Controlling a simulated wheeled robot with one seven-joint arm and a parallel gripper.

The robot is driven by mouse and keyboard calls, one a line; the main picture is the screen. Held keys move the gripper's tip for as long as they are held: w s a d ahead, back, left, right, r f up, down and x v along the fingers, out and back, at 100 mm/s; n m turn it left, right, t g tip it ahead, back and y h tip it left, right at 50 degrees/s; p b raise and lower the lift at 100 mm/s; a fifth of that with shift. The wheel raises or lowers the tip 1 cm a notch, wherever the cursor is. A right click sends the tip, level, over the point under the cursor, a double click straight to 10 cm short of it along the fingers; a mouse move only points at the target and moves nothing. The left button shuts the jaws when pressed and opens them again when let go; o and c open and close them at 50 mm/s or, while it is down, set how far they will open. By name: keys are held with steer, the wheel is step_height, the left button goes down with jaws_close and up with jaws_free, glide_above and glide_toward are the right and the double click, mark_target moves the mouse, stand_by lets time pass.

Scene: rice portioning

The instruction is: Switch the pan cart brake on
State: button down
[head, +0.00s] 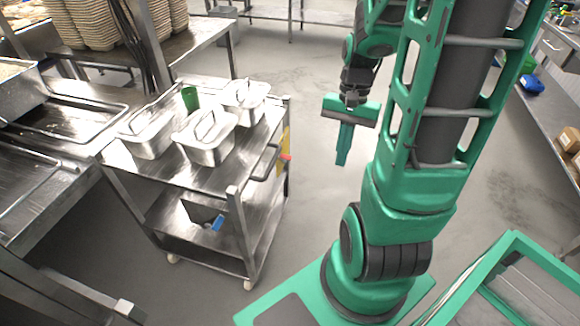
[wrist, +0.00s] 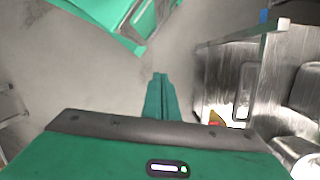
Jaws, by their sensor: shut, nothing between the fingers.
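The pan cart (head: 234,177) is a steel two-shelf trolley left of my arm, with lidded steel pans (head: 206,137) on top. A small red lever (head: 286,157), likely the brake, sticks out beside a yellow panel (head: 281,148) on the cart's right side. My gripper (head: 341,162) points down, shut and empty, in the open space right of the cart, apart from the lever. In the wrist view my gripper's closed fingertips (wrist: 158,77) show over the floor. The cart (wrist: 283,62) is to their right, with a red and yellow bit (wrist: 214,121) at its lower left.
A green cup (head: 190,98) stands among the pans. A blue-handled item (head: 217,223) lies on the lower shelf. Steel counters (head: 62,125) stand to the left. A shelf (head: 556,120) runs along the right. The floor between cart and arm is clear.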

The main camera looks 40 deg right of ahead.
steer(key=w+f+m+t+y, duration=0.25)
steer(key=f+m, duration=0.25)
steer(key=f, duration=0.3)
steer(key=w+f+m+t+y, duration=0.1)
steer(key=w+f+m+y, duration=0.2)
steer(key=f+m, duration=0.35)
steer(key=w+f+m+t+y, duration=0.1)
steer(key=w+f+m+y, duration=0.15)
steer(key=f, duration=0.75)
steer(key=w+d+f+m+t+h, duration=0.1)
steer(key=w+d+f+m+t, duration=0.1)
steer(key=m+t, duration=0.5)
steer(key=w+d+f+m+t, duration=0.2)
steer(key=w+f+m+t, duration=0.2)
steer(key=m+t, duration=0.3)
steer(key=w+m, duration=0.1)
steer(key=m, duration=0.3)
steer(key=shift+w+d+f+h, duration=0.15)
steer(key=shift+f+h, duration=0.05)
steer(key=shift+h, duration=0.2)
steer(key=shift+t, duration=0.25)
steer(key=w+a+r, duration=0.1)
steer(key=w+r, duration=0.1)
steer(key=w, duration=0.9)
steer(key=shift+w+a+r, duration=0.15)
steer(key=shift+r, duration=0.15)
